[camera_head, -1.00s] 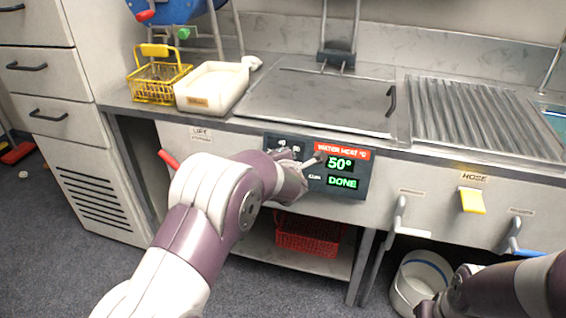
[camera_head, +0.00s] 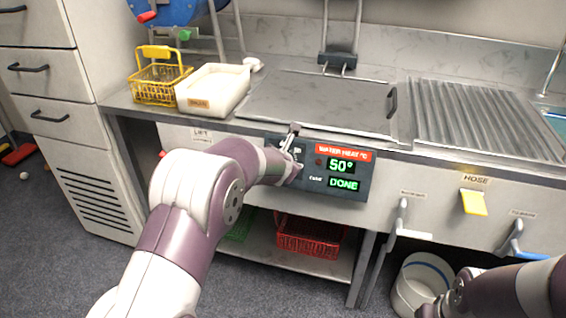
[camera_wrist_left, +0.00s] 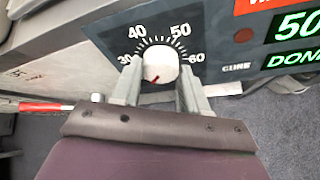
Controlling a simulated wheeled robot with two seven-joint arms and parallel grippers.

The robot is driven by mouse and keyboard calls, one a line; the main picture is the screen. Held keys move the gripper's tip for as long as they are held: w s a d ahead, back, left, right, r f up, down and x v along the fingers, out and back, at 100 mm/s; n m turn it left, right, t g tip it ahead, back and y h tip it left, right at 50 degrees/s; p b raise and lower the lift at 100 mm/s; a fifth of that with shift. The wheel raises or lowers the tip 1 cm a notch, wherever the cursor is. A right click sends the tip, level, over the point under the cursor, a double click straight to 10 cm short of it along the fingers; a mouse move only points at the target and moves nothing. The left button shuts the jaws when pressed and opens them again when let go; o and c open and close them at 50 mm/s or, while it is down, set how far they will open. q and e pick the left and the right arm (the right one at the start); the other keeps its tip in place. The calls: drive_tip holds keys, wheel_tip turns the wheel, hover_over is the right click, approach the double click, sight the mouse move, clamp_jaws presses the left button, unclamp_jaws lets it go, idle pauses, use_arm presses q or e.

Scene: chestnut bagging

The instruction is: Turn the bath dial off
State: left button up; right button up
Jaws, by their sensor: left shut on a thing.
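The bath dial (camera_wrist_left: 158,66) is a round white knob with a red pointer mark, set on a dark panel. In the left wrist view its pointer aims down and slightly left, below the 30 on the scale of 30 to 60. My left gripper (camera_wrist_left: 160,88) is shut on the dial, one finger on each side of it. In the head view the left gripper (camera_head: 291,150) is at the panel's left part and hides the dial there. The display (camera_head: 341,165) reads 50° and DONE.
A metal lid (camera_head: 315,100) covers the bath above the panel. A yellow basket (camera_head: 158,87) and a white tray (camera_head: 213,90) stand on the counter at left. A red basket (camera_head: 310,232) is on the shelf below. A white bucket (camera_head: 415,285) stands on the floor.

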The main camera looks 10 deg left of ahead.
use_arm(q)
drive_tip(key=shift+f, duration=0.1)
idle(0.3)
drive_tip(key=o, duration=1.1)
drive_tip(key=shift+c, duration=0.2)
drive_tip(key=shift+s, duration=0.1)
drive_tip(key=p+v, duration=0.2)
drive_tip(key=v, duration=1)
drive_tip(key=shift+s+r, duration=0.2)
drive_tip(key=shift+r, duration=0.1)
